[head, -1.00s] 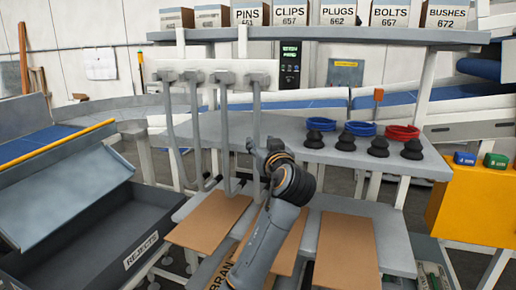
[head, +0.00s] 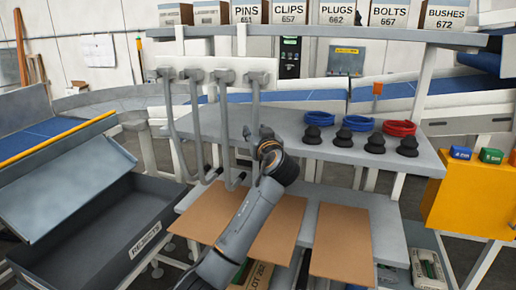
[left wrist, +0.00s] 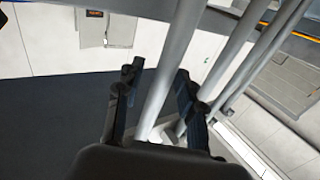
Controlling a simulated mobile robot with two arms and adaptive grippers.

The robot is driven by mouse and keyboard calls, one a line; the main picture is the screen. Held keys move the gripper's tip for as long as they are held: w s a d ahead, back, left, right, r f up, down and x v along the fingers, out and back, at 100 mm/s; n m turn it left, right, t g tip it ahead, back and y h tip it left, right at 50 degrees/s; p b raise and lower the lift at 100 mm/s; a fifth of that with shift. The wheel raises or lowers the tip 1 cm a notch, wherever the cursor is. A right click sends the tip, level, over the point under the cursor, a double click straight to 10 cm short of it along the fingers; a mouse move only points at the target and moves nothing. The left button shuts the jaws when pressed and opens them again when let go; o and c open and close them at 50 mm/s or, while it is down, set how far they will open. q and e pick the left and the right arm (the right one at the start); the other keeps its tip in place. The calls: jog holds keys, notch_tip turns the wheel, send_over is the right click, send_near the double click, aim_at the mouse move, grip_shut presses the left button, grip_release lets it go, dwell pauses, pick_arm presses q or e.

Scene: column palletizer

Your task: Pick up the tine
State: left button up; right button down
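Several grey tines hang from the white rack bar (head: 215,66) as long tubes that curve at the bottom. The rightmost tine (head: 255,108) runs down to my left gripper (head: 257,140), which partly hides its lower part. In the left wrist view the fingers of my left gripper (left wrist: 158,88) are spread apart. A grey tine tube (left wrist: 174,60) shows between them, with a gap at the left finger. I cannot tell whether the right finger touches it. My right gripper is in neither view.
The grey bench (head: 310,160) carries black cone-shaped stands (head: 374,144) and blue and red rings (head: 399,128). Brown boards (head: 343,243) lie below on a lower shelf. A dark rejects bin (head: 100,235) is at left, a yellow box (head: 463,200) at right.

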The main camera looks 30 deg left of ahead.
pick_arm(q)
grip_shut()
jog(key=shift+r, duration=0.1)
